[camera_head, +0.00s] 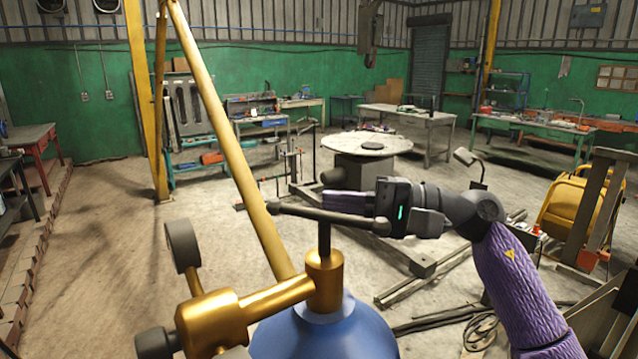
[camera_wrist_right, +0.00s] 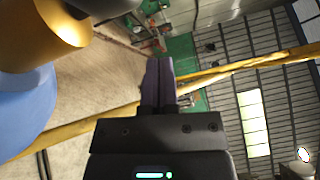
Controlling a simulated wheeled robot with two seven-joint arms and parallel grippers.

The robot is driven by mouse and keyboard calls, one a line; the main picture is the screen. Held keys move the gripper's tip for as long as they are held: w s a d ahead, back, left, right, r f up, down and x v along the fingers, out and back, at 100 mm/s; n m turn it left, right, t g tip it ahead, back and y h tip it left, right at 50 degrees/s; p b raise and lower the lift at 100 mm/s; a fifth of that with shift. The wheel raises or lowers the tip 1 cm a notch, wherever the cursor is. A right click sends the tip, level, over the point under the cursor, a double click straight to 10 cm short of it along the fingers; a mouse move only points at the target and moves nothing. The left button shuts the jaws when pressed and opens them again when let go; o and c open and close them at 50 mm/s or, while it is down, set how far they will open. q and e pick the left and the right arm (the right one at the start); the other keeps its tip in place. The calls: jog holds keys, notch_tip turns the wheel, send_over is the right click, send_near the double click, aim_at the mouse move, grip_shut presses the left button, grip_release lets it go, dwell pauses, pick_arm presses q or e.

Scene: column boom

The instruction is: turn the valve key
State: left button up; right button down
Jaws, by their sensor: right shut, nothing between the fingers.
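The valve key (camera_head: 324,240) is a dark T-shaped bar on an upright stem, set in the brass valve (camera_head: 324,280) on top of a blue cylinder (camera_head: 325,335). Its crossbar runs left to right with rounded ends. My right gripper (camera_head: 328,201) points left, with its purple fingers shut and empty, just behind the crossbar's right half in the head view. I cannot tell whether they touch. In the right wrist view, the shut fingers (camera_wrist_right: 158,62) are clear of the brass valve (camera_wrist_right: 45,25) at upper left. My left gripper is not in view.
A round dial-like part (camera_head: 183,246) and a dark knob (camera_head: 156,343) join the valve's left side. A yellow post (camera_head: 230,140) slants behind it. Farther back stand a round table (camera_head: 367,143) and workbenches (camera_head: 410,116). Beams and cable lie on the floor at right.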

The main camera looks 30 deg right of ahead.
aim_at(325, 235)
jog(key=a, duration=0.1)
jog(key=s+a+p, duration=0.1)
jog(key=a+p, duration=0.1)
jog(key=a, duration=0.1)
jog(key=shift+s+a+r, duration=0.1)
jog(key=shift+s+r, duration=0.25)
jog(key=shift+r, duration=0.05)
